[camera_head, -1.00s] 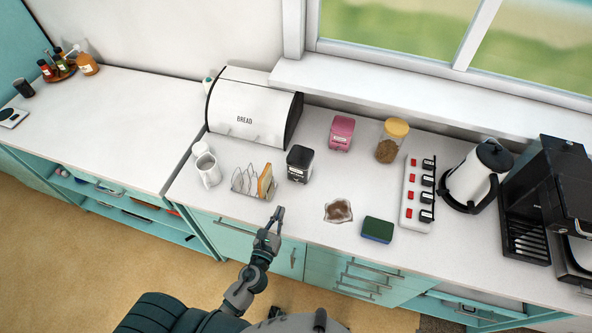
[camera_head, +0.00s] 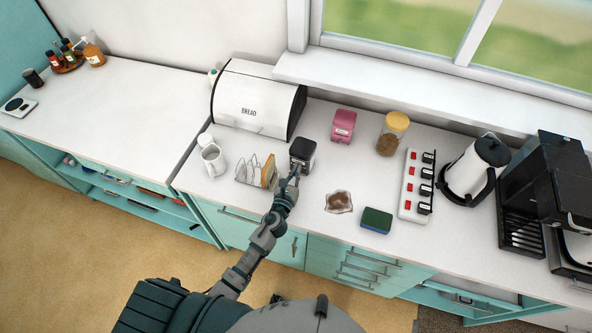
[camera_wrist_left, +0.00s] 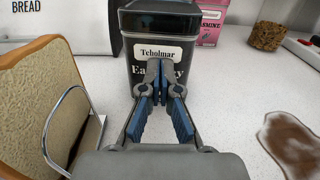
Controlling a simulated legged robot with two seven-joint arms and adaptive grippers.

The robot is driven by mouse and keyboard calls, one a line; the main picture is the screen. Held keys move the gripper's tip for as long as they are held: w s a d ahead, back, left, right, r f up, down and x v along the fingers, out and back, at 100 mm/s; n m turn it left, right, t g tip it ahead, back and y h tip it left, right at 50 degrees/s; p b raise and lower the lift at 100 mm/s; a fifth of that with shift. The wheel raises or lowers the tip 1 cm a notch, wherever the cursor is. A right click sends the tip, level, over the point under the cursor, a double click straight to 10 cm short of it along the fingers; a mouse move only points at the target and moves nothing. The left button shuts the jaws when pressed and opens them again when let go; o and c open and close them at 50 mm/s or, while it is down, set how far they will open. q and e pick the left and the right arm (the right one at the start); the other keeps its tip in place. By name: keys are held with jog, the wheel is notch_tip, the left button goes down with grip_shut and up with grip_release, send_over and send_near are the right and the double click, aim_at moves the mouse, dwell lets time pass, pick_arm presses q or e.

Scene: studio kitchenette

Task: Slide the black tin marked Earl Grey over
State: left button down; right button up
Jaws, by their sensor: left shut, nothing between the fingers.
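The black tin (camera_head: 303,150) stands upright on the white counter, in front of the bread bin's right end. In the left wrist view the tin (camera_wrist_left: 160,22) fills the upper middle; its label reads "Teholmar" and part of "Earl Grey" shows behind my fingers. My left gripper (camera_head: 293,175) is shut and empty, with its fingertips at the front face of the tin. In the left wrist view the gripper (camera_wrist_left: 160,68) covers the lower label; I cannot tell whether it touches. My right gripper is not in view.
A toast rack (camera_head: 242,172) with bread (camera_head: 269,171) stands close left of the tin. A pink tin (camera_head: 343,127) and a yellow-lidded jar (camera_head: 391,134) stand to the right, behind. A brown spill (camera_head: 339,202) and a sponge (camera_head: 376,221) lie nearer the front edge. The counter between tin and spill is clear.

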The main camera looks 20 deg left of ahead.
pick_arm(q)
jog(key=shift+d, duration=0.2)
jog(key=shift+w, duration=0.15)
jog(key=w, duration=0.4)
jog(key=w+b, duration=0.1)
jog(key=w, duration=0.2)
jog(key=shift+w+a+f, duration=0.1)
jog(key=shift+w+a, duration=0.1)
jog(key=shift+w, duration=0.15)
jog(key=w+b, duration=0.1)
jog(key=w, duration=0.2)
jog(key=w+b, duration=0.2)
jog(key=w, duration=0.1)
jog(key=w+d+b, duration=0.1)
jog(key=w, duration=0.2)
jog(key=shift+w+f, duration=0.1)
jog(key=shift+w, duration=0.55)
jog(key=shift+r, duration=0.2)
jog(key=shift+a, duration=0.25)
